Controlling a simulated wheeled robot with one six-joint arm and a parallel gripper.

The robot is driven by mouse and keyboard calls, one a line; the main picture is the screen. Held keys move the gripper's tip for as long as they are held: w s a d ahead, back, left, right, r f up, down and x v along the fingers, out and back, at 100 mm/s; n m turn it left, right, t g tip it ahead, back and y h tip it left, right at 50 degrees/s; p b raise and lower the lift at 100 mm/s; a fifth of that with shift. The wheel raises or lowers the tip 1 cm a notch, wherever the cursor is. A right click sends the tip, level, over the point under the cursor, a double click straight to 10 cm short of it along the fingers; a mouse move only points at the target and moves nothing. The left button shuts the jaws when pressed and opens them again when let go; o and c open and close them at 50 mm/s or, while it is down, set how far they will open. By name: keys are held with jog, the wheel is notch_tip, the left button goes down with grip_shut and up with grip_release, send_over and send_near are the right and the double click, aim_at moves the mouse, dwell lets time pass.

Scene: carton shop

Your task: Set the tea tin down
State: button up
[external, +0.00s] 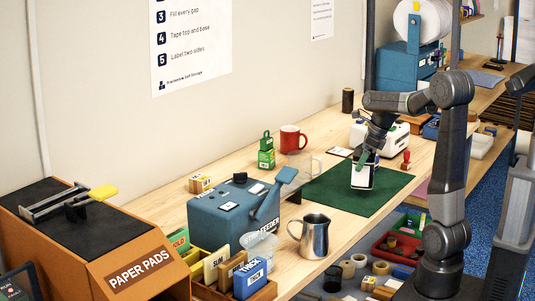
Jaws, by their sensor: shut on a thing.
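My gripper (366,157) is over the back part of the green mat (335,195), pointing down, and is shut on the tea tin (360,178). The tin shows a pale front and dark edges, and looks upright. Its top is partly hidden by the green-tinted fingers. Its base is low over the mat, and I cannot tell whether it touches.
A red mug (292,138), a clear cup (309,163) and a green item (266,152) stand left of the mat. A blue tape feeder (232,212) and a metal pitcher (314,236) are nearer. A red-handled stamp (406,160) stands to the right. The mat's front is clear.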

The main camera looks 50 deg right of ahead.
jog(key=shift+f, duration=1.55)
jog(key=shift+f, duration=0.2)
jog(key=o, duration=1.1)
jog(key=shift+r, duration=0.1)
jog(key=shift+r, duration=0.3)
jog(key=p+v, duration=0.1)
jog(key=v, duration=1)
jog(key=shift+s+r, duration=0.2)
jog(key=shift+r, duration=0.1)
